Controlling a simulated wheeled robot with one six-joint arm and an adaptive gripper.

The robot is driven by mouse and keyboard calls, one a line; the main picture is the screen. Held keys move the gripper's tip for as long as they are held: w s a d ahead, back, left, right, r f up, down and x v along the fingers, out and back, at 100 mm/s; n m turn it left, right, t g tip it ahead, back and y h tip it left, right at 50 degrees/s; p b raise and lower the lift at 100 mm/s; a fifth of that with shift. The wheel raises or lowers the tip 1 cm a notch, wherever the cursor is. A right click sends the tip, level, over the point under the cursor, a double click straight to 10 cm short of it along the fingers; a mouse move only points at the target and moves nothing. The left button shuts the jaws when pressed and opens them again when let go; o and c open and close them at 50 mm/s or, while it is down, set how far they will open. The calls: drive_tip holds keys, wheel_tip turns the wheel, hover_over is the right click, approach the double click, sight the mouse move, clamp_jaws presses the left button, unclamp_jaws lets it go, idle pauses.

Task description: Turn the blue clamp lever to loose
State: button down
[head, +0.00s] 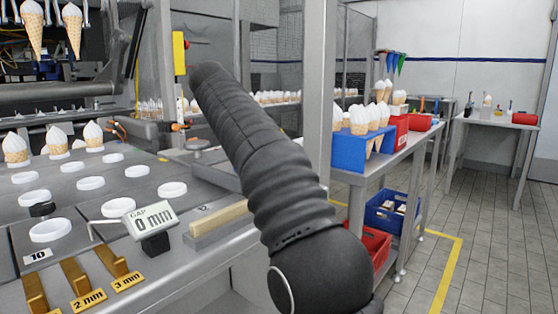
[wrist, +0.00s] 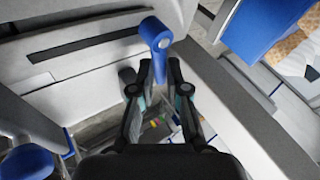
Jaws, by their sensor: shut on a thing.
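The blue clamp lever (wrist: 155,35) shows at the top centre of the wrist view, with a round blue end and a narrower part running down from it. My gripper (wrist: 159,70) has its two dark fingers on either side of the lever's lower part and is shut on it. The fingertips partly hide where they touch the lever. In the head view my dark sleeved arm reaches away across the middle, and neither the gripper nor the lever can be made out there.
A grey machine bench holds white rings, cones (head: 57,141) and a "0 mm" gap sign (head: 150,218). Blue (head: 362,151) and red (head: 396,131) cone holders stand on the side table. In the wrist view, another blue part (wrist: 28,163) is at lower left and a grey rail runs right.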

drive_tip(key=shift+a+m, duration=0.15)
drive_tip(key=shift+m, duration=0.25)
drive_tip(key=c, duration=1.2)
unclamp_jaws()
drive_tip(key=shift+a, duration=0.1)
drive_tip(key=shift+d, duration=0.2)
